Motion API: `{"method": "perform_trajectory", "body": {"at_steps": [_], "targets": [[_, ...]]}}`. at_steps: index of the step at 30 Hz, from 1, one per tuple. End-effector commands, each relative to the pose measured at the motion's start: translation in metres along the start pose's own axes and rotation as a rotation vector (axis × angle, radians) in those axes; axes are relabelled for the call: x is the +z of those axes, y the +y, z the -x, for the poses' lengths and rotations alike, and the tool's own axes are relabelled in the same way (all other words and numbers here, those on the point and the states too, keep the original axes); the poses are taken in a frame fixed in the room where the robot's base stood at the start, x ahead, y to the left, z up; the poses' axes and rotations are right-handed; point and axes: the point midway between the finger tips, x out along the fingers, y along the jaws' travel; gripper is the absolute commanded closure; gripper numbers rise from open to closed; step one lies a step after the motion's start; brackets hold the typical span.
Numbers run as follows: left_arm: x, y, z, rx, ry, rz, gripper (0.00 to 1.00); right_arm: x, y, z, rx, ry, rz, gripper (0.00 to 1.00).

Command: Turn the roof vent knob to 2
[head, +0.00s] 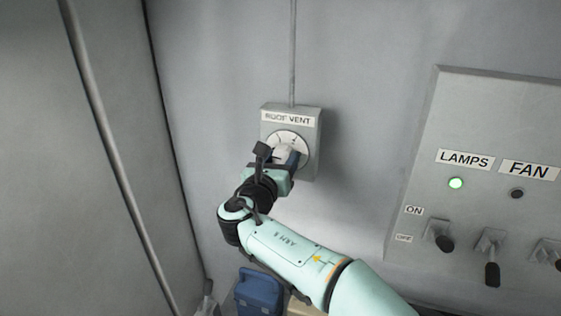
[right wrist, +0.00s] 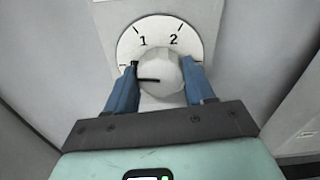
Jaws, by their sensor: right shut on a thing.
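The roof vent box (head: 308,133) is a grey wall box labelled "ROOF VENT" with a round white dial. In the right wrist view the dial (right wrist: 127,47) shows tick marks and the numbers 1 and 2. The pale grey knob (right wrist: 158,70) is at its centre, and its dark pointer line points left, below the 1 and away from the 2. My right gripper (head: 284,156) reaches the dial from below. Its blue fingers (right wrist: 160,76) are shut on the knob from both sides. In the head view the gripper hides most of the knob. My left gripper is not in view.
A grey panel (head: 468,110) at the right carries LAMPS and FAN labels, a lit green lamp (head: 456,183), an unlit lamp (head: 517,193) and levers. A conduit (head: 292,50) runs up from the vent box. A blue container (head: 260,290) stands low below my arm.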

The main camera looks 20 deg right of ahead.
Motion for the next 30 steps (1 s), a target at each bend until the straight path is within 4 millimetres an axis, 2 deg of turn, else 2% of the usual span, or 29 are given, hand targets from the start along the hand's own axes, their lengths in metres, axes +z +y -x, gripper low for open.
{"method": "perform_trajectory", "body": {"at_steps": [30], "targets": [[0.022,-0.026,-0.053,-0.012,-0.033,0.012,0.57,-0.002,-0.001,0.0,0.0,-0.001,-0.949,0.77]]}}
